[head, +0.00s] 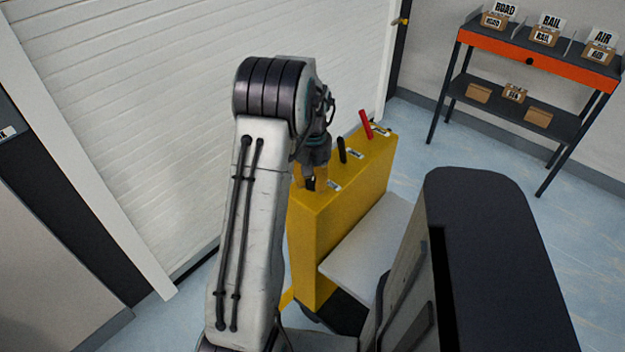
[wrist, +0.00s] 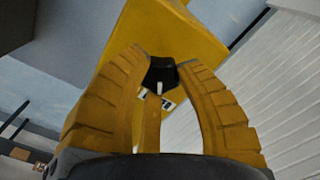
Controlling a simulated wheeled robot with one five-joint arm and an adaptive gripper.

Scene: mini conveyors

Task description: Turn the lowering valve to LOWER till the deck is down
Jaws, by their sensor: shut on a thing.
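A yellow lift unit (head: 345,215) stands in front of my arm in the head view. On its top are a red lever (head: 366,124), a black lever (head: 342,150) and a small black valve knob (head: 310,184), each beside a small label. In the wrist view the black knob (wrist: 161,80) has a white mark and sits between the ridged yellow fingers of my gripper (wrist: 163,66). The gripper is shut on it. The label (wrist: 168,104) beside it is partly hidden and unreadable. The light grey deck (head: 372,240) stands out from the unit's side, above a dark base.
A rack (head: 540,57) with boxes marked ROAD, RAIL and AIR stands at the back right. A white ribbed shutter (head: 150,100) is behind the unit on the left. Pale blue floor is open between unit and rack.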

